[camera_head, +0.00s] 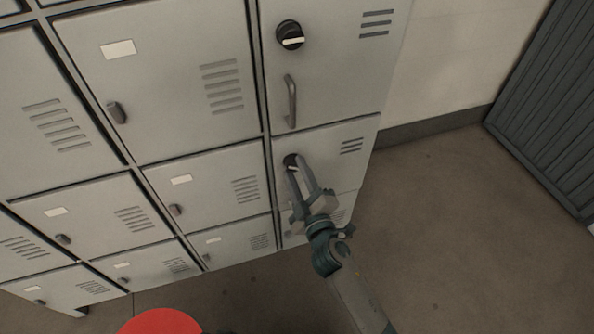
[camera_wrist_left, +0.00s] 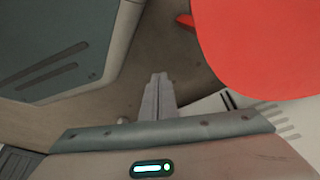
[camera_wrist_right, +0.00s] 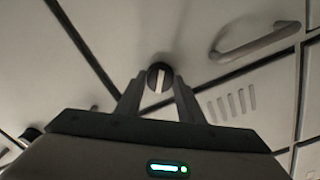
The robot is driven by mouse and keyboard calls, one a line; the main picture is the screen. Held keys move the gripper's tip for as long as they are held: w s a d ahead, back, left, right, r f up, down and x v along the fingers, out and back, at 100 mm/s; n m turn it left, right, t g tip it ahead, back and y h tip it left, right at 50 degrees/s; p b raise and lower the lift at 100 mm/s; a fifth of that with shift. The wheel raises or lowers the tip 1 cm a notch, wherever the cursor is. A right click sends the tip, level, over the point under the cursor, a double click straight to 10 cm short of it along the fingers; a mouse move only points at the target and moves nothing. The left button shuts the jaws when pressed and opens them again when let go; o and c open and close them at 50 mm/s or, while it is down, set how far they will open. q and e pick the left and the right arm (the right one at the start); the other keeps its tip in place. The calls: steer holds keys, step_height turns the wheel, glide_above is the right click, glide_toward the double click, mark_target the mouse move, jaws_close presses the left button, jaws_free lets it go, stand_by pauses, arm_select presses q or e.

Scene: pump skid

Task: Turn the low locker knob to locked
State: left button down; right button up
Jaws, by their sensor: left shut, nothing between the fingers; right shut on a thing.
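The low locker knob (camera_head: 291,160) is a round black knob on the lower door of the right locker column, partly hidden by my right gripper (camera_head: 297,172) in the head view. In the right wrist view the knob (camera_wrist_right: 159,77) has a pale bar across its face. The bar lies between the fingertips of my right gripper (camera_wrist_right: 158,90), which is shut on it. My left gripper (camera_wrist_left: 158,82) shows only in the left wrist view. Its fingers are together and empty, over the floor.
An upper knob (camera_head: 290,36) and a bar handle (camera_head: 291,101) are on the door above. More grey lockers (camera_head: 160,80) stand to the left. A red round object (camera_head: 160,322) is at the bottom. A dark ribbed panel (camera_head: 550,110) stands right, with clear floor (camera_head: 450,210) before it.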

steer(key=n, duration=0.3)
steer(key=shift+n, duration=0.4)
steer(key=n, duration=0.2)
steer(key=shift+n+p, duration=0.3)
steer(key=shift+p, duration=0.1)
arm_select(q)
steer(key=shift+w+r+t, duration=0.15)
steer(key=shift+w+t, duration=0.05)
steer(key=shift+t, duration=0.1)
arm_select(e)
steer(key=shift+n, duration=0.3)
arm_select(q)
steer(key=shift+w+d, duration=0.1)
arm_select(e)
steer(key=o, duration=1.1)
steer(key=shift+c, duration=0.2)
arm_select(q)
steer(key=shift+w+d+r, duration=0.1)
steer(key=shift+d+r, duration=0.05)
steer(key=shift+d, duration=0.05)
arm_select(e)
steer(key=shift+s, duration=0.15)
